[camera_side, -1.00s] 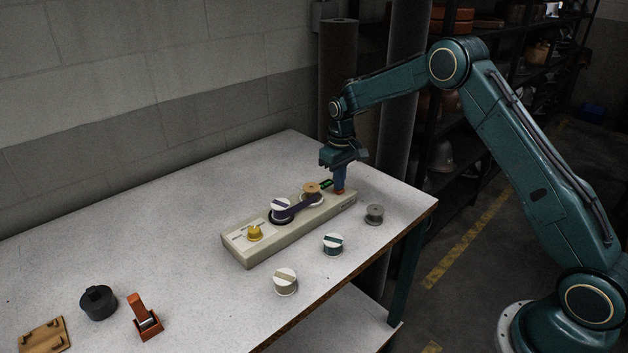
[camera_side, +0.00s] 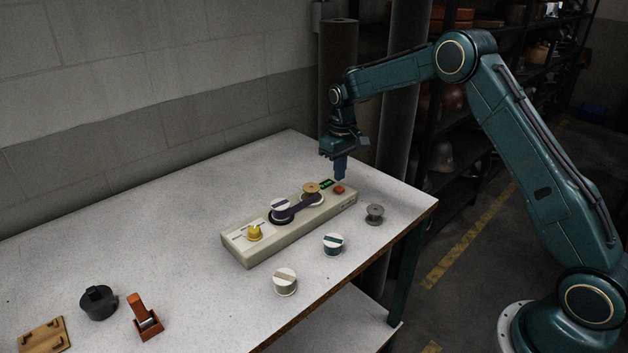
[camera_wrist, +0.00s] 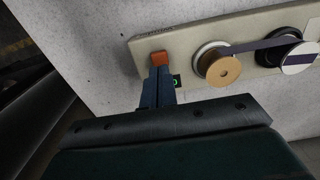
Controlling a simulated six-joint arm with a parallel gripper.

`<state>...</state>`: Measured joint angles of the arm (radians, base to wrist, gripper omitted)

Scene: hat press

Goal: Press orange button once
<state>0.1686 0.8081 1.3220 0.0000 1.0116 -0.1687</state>
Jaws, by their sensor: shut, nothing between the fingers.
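The orange button (camera_side: 339,189) sits on the right end of a long beige device (camera_side: 290,238). It also shows in the wrist view (camera_wrist: 158,57), just beyond my fingertips. My gripper (camera_side: 341,178) is shut and empty, pointing down. In the side view its tips are a little above the button, with a small gap between them. In the wrist view the shut blue fingers (camera_wrist: 158,72) overlap the button's near edge. A small green-lit display (camera_side: 327,184) is beside the button.
The device carries a tan spool (camera_side: 312,188), a white spool (camera_side: 281,205), a dark ribbon and a yellow knob (camera_side: 254,232). A grey spool (camera_side: 375,212), teal-banded spool (camera_side: 333,241) and cream spool (camera_side: 285,281) stand in front. An orange-red dispenser (camera_side: 143,318) is at front left.

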